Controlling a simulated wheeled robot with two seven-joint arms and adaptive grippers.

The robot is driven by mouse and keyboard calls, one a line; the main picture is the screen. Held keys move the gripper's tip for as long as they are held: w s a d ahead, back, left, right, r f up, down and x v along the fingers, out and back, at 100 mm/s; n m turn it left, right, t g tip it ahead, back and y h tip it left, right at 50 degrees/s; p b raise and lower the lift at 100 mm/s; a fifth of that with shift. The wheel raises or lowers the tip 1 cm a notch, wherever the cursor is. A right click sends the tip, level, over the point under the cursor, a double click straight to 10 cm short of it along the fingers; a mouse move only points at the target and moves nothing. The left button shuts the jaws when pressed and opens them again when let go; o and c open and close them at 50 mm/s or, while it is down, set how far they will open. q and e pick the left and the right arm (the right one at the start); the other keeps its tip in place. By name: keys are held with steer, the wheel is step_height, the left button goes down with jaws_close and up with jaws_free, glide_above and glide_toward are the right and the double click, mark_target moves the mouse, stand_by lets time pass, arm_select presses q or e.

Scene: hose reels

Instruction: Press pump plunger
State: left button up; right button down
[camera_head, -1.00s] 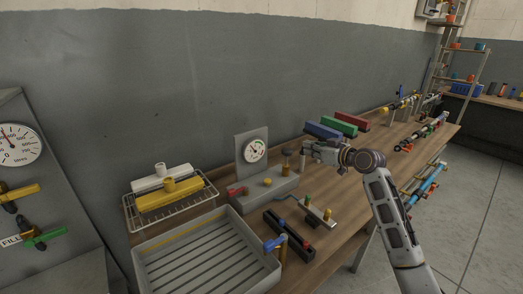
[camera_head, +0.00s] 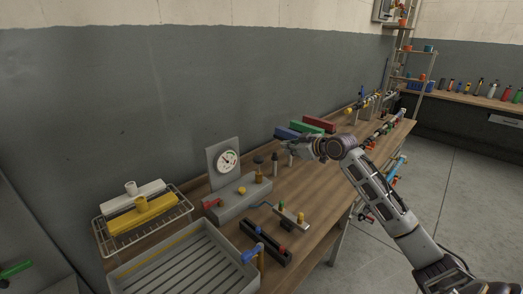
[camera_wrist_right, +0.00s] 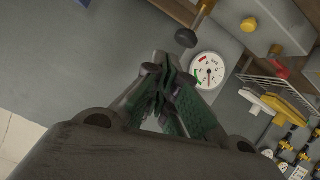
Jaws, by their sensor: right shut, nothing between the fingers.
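The pump unit (camera_head: 238,198) is a grey block on the bench with an upright gauge plate, a red part at its left end and a yellow knob on top. A dark-capped plunger on a brass shaft (camera_head: 258,172) stands upright at its right end. In the right wrist view a dark round cap on a brass shaft (camera_wrist_right: 186,38) shows just beyond the fingertips. My right gripper (camera_head: 288,145) is shut and empty, right of the plunger and apart from it. In the wrist view its fingers (camera_wrist_right: 163,75) meet. My left gripper is out of view.
The gauge (camera_head: 227,160) faces the room. Blue, green and red blocks (camera_head: 303,128) lie behind the gripper. A grey ribbed tray (camera_head: 180,270) and a wire rack (camera_head: 103,236) are at left. Bare bench lies right of the pump.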

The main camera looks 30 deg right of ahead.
steer(key=shift+s+d+f+n+g+h+p, duration=0.7)
steer(key=shift+d+f+n+h+p, duration=0.65)
steer(key=shift+f+p, duration=0.6)
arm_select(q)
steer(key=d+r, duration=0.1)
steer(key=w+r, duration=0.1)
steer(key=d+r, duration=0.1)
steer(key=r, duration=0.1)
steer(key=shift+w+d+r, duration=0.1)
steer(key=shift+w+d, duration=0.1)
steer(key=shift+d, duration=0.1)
arm_select(e)
steer(key=w+a+r+m+t+y, duration=0.2)
steer(key=a+r+m+t+y, duration=0.1)
steer(key=a+r+m+y, duration=0.1)
steer(key=shift+w+a+r+m, duration=0.15)
steer(key=shift+a+r+m, duration=0.4)
steer(key=shift+a, duration=0.35)
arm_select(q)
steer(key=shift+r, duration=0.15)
arm_select(e)
steer(key=shift+w, duration=0.25)
